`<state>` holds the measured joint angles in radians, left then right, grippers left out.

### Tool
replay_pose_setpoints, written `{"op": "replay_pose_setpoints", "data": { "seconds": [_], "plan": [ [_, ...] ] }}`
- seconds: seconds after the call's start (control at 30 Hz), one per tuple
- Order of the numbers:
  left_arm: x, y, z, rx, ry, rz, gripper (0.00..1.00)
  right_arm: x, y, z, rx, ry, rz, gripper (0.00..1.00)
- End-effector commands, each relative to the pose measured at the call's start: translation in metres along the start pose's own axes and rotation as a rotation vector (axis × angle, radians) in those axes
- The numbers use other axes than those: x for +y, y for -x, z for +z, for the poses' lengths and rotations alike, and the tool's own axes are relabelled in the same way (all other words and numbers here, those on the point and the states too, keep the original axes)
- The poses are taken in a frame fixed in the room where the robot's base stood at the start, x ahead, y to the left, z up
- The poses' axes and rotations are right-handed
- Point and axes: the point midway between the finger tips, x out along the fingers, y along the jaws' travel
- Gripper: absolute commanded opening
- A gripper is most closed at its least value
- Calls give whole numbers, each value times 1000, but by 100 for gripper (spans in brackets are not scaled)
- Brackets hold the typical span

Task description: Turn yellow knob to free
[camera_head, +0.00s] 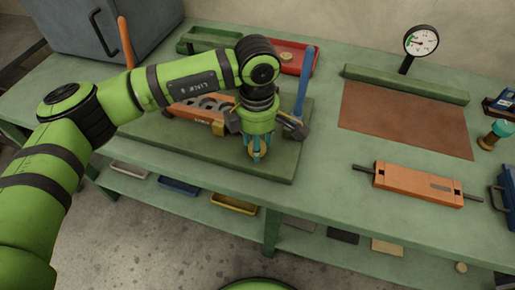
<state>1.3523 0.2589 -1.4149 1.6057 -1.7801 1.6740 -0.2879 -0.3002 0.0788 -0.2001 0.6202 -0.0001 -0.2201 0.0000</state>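My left arm reaches in from the left, and its gripper (257,151) points down at the front right of the sheet rolls. The teal fingers are close together, with a small yellowish patch at them that may be the yellow knob. I cannot tell whether they grip it. The sheet rolls machine (205,104) has an orange body with grey rolls and sits on a dark green base plate (185,144). A small yellow block (218,128) shows at its front, left of the gripper. My arm hides much of the machine. My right gripper is not in view.
A blue upright handle (304,82) stands just right of the gripper; an orange one (125,42) stands at left. Bench front centre is clear.

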Motion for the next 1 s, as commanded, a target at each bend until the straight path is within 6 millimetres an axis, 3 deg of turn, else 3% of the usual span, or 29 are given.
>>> {"op": "replay_pose_setpoints", "data": {
  "seconds": [0.1, 0.4, 1.0],
  "plan": [
    [1, -5, -2, 4, 99, 2, 8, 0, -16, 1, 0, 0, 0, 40],
    [0, -3, -2, 5, 282, 1, 8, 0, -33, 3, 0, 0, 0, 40],
    [0, 0, -2, 6, 370, -2, 8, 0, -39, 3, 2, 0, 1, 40]
  ]
}}
